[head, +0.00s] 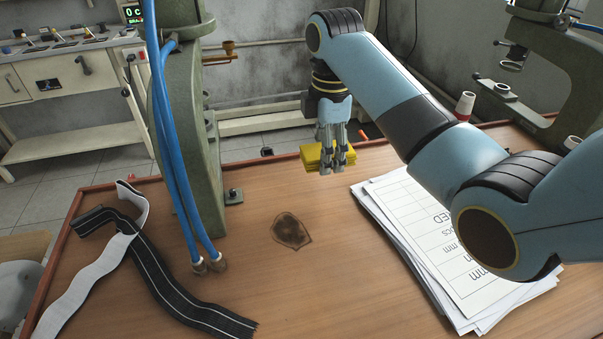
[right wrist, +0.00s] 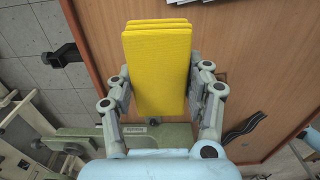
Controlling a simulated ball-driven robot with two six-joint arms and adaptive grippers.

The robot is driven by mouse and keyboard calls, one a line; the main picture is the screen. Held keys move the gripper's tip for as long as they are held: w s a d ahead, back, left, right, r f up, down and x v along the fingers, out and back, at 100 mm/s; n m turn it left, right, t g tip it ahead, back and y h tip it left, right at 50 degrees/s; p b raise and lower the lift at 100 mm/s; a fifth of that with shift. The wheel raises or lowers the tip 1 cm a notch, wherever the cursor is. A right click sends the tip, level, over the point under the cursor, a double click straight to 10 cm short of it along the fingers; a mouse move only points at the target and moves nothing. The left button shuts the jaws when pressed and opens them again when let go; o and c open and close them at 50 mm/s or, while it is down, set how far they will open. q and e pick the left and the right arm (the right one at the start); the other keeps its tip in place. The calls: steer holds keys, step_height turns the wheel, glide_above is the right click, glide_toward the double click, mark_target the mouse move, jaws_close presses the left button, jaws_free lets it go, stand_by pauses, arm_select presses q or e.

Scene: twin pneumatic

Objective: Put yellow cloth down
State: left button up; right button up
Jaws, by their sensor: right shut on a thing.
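The yellow cloth (head: 314,157) is a small folded stack of flat layers, held near the far edge of the wooden table (head: 330,235). My right gripper (head: 328,160) points down and is shut on it. In the right wrist view the yellow cloth (right wrist: 158,70) sits between the two fingers of my right gripper (right wrist: 160,100), which press on its sides. I cannot tell whether the cloth touches the table. My left gripper is not in view.
A paper stack (head: 440,240) lies right of the cloth. A dark stain (head: 291,231) marks the table. A black and white strap (head: 150,265) lies at left. A green machine (head: 185,120) with blue hoses stands left of the gripper. The table's middle front is clear.

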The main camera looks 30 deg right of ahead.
mark_target(300, 181)
steer(key=w+a+f, duration=0.2)
steer(key=w, duration=0.1)
steer(key=shift+w+a+f, duration=0.1)
steer(key=shift+w+f, duration=0.15)
steer(key=shift+w+a+f, duration=0.4)
steer(key=shift+w+f, duration=0.05)
steer(key=shift+w, duration=0.2)
steer(key=shift+f, duration=0.3)
step_height(300, 181, down, 3)
steer(key=shift+r, duration=0.2)
steer(key=shift+f, duration=0.4)
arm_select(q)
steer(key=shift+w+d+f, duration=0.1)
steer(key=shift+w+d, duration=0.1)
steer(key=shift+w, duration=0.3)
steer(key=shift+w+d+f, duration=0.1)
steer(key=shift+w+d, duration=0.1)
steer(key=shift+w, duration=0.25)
arm_select(e)
steer(key=shift+f, duration=0.15)
